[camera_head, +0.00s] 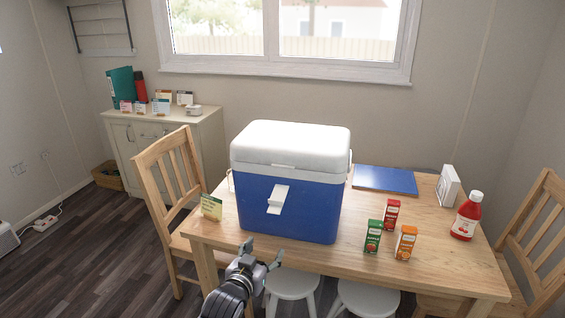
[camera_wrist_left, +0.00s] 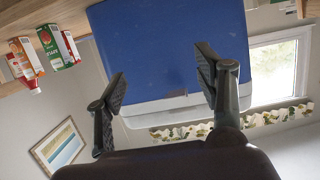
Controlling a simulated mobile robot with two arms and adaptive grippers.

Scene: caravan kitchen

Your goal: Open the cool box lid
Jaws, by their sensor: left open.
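The cool box (camera_head: 290,208) stands on the wooden table, with a blue body and a white lid (camera_head: 292,138). The lid sits flat and closed on the body. A white latch (camera_head: 277,199) is on its front face. My left gripper (camera_head: 262,250) is open and empty, in front of the box near the table's front edge, below the latch and apart from the box. The left wrist view, turned upside down, shows the blue front (camera_wrist_left: 165,45) beyond the two spread fingers (camera_wrist_left: 160,76). The latch is not visible there. My right gripper is not in view.
Three small cartons (camera_head: 373,236) and a red bottle (camera_head: 467,216) stand right of the box. Chairs flank the table; white stools (camera_head: 292,285) are underneath.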

